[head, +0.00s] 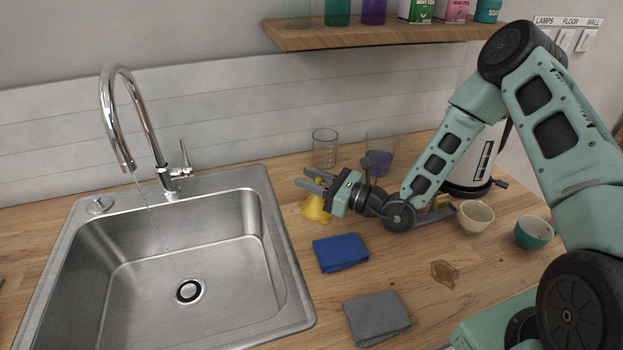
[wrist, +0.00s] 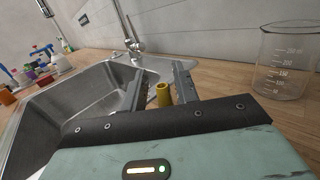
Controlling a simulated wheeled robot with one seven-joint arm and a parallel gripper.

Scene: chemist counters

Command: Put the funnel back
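The yellow funnel (head: 316,208) stands on the wooden counter just right of the sink, wide end down as far as I can tell. My gripper (head: 302,178) is directly above and partly in front of it, hiding its upper part in the head view. In the wrist view, the funnel's narrow yellow stem (wrist: 163,94) shows between my two fingers (wrist: 160,72), with a gap on either side. The fingers are spread apart and hold nothing.
A clear beaker (head: 324,148) stands behind my gripper, a purple-filled beaker (head: 382,152) beside it. A blue cloth (head: 341,252) and a grey cloth (head: 377,318) lie in front. A cream cup (head: 475,217) and teal cup (head: 534,232) stand right. The sink (head: 190,245) is left.

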